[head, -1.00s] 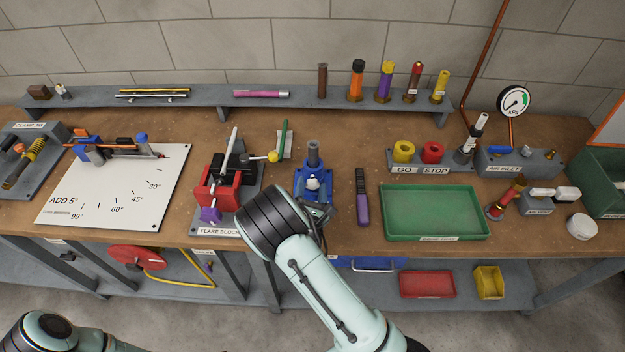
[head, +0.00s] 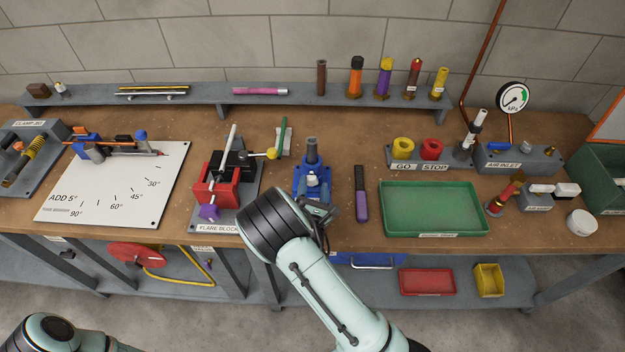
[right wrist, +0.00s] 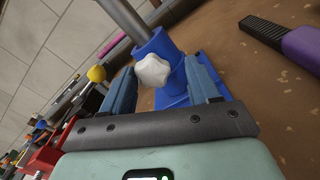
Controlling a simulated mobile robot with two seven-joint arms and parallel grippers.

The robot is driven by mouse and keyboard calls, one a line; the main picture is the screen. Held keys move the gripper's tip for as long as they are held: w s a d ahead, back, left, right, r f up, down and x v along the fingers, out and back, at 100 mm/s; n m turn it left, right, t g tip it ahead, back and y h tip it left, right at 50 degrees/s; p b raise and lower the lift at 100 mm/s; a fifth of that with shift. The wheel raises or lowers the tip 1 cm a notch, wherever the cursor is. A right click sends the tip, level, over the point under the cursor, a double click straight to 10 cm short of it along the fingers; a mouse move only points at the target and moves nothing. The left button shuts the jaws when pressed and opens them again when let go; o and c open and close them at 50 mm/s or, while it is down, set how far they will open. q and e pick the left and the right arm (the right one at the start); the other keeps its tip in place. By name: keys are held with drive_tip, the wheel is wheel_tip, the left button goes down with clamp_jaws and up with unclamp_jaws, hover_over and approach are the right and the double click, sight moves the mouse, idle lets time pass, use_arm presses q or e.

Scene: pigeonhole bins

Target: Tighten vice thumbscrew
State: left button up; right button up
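The blue vice (head: 330,183) stands on the bench, with a grey upright cylinder in its top. Its white lobed thumbscrew (right wrist: 152,70) faces my right gripper (right wrist: 160,66). The gripper's two blue-grey fingers are open, one on each side of the thumbscrew, with visible gaps to it. The thumbscrew also shows in the head view (head: 313,180), just beyond my right wrist, which hides the vice's lower front. My left arm shows only at the bottom left of the head view; its gripper is out of view.
The red flare block (head: 216,188) stands left of the vice. A purple-handled tool (head: 361,205) lies close on its right, then a green tray (head: 434,210). A grey shelf (head: 290,101) with several upright tubes runs behind. Some bare bench lies behind the vice.

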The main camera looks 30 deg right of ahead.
use_arm(q)
drive_tip(key=shift+w, duration=0.2)
use_arm(e)
drive_tip(key=shift+w+a, duration=0.1)
drive_tip(key=shift+w, duration=0.1)
use_arm(q)
drive_tip(key=shift+w+r, duration=0.15)
use_arm(e)
drive_tip(key=shift+w+a+r, duration=0.15)
drive_tip(key=shift+a+r, duration=0.05)
drive_tip(key=shift+r, duration=0.05)
clamp_jaws()
drive_tip(key=shift+f, duration=0.1)
unclamp_jaws()
use_arm(q)
drive_tip(key=shift+s, duration=0.3)
drive_tip(key=shift+f, duration=0.2)
use_arm(e)
drive_tip(key=shift+a, duration=0.1)
